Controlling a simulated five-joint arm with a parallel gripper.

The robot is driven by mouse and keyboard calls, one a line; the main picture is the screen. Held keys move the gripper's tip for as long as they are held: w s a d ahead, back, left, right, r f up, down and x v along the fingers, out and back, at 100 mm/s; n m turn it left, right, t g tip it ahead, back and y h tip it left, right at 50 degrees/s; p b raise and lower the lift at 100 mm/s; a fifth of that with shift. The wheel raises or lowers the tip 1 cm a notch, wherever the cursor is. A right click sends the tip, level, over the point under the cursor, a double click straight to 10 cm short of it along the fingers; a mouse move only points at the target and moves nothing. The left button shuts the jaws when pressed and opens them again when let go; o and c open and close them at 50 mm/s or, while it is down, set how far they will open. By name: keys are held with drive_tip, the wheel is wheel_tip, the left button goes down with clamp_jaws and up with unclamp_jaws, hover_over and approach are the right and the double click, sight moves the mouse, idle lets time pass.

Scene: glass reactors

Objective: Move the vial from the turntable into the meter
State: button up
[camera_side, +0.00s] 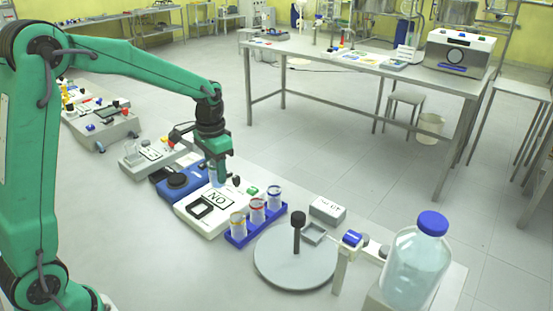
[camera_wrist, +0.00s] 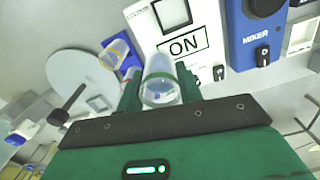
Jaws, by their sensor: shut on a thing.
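My gripper (camera_side: 215,178) is shut on a clear glass vial (camera_wrist: 160,80), with one green finger on each side of it. The vial also shows in the side view (camera_side: 213,174), held above the back edge of the white meter (camera_side: 184,208). The meter carries an ON label and an open square well (camera_side: 201,208); the well lies in front of and left of the vial. In the wrist view the meter (camera_wrist: 218,68) is beyond the vial. The grey turntable (camera_side: 275,270) stands at the right, with an empty square holder (camera_side: 313,233) on it.
A blue rack (camera_side: 240,238) with three banded vials stands between the meter and the turntable. A blue mixer (camera_side: 172,184) is beside the meter on the other side. A grey box (camera_side: 327,209) and a large blue-capped bottle (camera_side: 415,262) stand to the right.

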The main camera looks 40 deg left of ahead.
drive_tip(key=s+a+n, duration=0.1)
drive_tip(key=s+a, duration=0.3)
drive_tip(key=shift+s+f, duration=0.2)
drive_tip(key=shift+f, duration=0.05)
drive_tip(key=shift+f, duration=0.1)
drive_tip(key=shift+f, duration=1.95)
drive_tip(key=shift+f, duration=1.55)
idle(1.1)
drive_tip(key=o, duration=1.3)
drive_tip(key=shift+r, duration=0.1)
drive_tip(key=shift+r, duration=3.45)
